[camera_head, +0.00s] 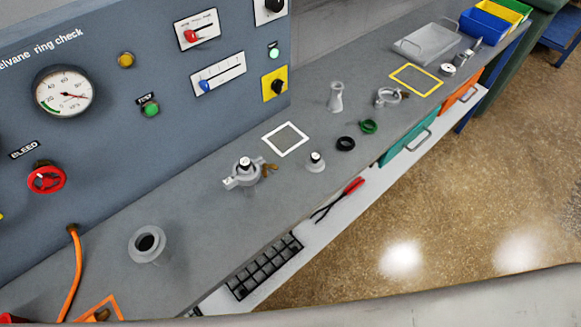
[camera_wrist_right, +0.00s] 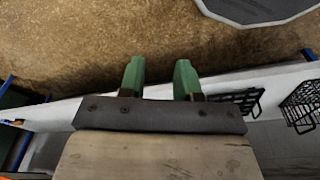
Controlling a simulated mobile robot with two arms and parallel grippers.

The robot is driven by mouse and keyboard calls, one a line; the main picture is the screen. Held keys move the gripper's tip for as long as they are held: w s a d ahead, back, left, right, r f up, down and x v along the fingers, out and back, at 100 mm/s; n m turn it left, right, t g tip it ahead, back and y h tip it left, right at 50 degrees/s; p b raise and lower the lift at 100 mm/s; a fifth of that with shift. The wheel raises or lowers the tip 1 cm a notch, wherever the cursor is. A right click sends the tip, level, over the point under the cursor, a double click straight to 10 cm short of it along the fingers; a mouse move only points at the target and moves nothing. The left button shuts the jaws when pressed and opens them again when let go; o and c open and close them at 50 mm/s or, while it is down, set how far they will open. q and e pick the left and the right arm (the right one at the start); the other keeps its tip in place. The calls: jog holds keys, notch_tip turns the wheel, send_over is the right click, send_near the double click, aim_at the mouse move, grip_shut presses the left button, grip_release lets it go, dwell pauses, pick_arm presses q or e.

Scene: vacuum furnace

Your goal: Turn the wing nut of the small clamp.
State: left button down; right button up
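In the head view a grey clamp (camera_head: 243,173) sits around a fitting with a dark top on the bench, and its brass-brown wing nut (camera_head: 268,170) sticks out to the right. A second grey ring clamp (camera_head: 388,97) lies farther along the bench, with a brownish wing nut (camera_head: 404,94) at its right side. I cannot tell for certain which is the small clamp. My right gripper (camera_wrist_right: 160,76) shows in the right wrist view, its green fingers apart with nothing between them. Neither gripper shows in the head view, and neither clamp shows in the wrist view.
A flanged port (camera_head: 148,244), a small fitting (camera_head: 315,163), a black ring (camera_head: 345,144), a green ring (camera_head: 369,127) and a grey tapered piece (camera_head: 336,97) stand around the clamps. Red-handled pliers (camera_head: 339,199) and a black rack (camera_head: 264,267) are at the front edge. The panel (camera_head: 180,120) rises behind.

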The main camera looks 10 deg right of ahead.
aim_at(273, 171)
jog(key=w+a+r+t+y+b, duration=0.15)
jog(key=w+r, duration=0.35)
jog(key=r, duration=0.6)
jog(key=w+a+r+t+y+b, duration=0.1)
jog(key=w+a+r+b, duration=0.3)
jog(key=r, duration=0.7)
jog(key=w+a+r+m+t+y+p, duration=0.1)
jog(key=w+a+r+m+t+y, duration=0.25)
jog(key=w+r+y, duration=0.35)
jog(key=w+a+r+m+t+y, duration=0.25)
jog(key=w+r+m+y, duration=0.35)
jog(key=r, duration=0.3)
jog(key=shift+n+g+h, duration=0.25)
jog(key=shift+n+g, duration=0.1)
jog(key=p+x, duration=0.2)
jog(key=x, duration=0.7)
jog(key=shift+w+a+p, duration=0.2)
jog(key=shift+w+p, duration=0.2)
jog(key=shift+w, duration=0.05)
jog(key=shift+w+a+f, duration=0.1)
jog(key=shift+w+a, duration=0.1)
jog(key=shift+a, duration=0.15)
jog(key=shift+c, duration=0.2)
grip_shut()
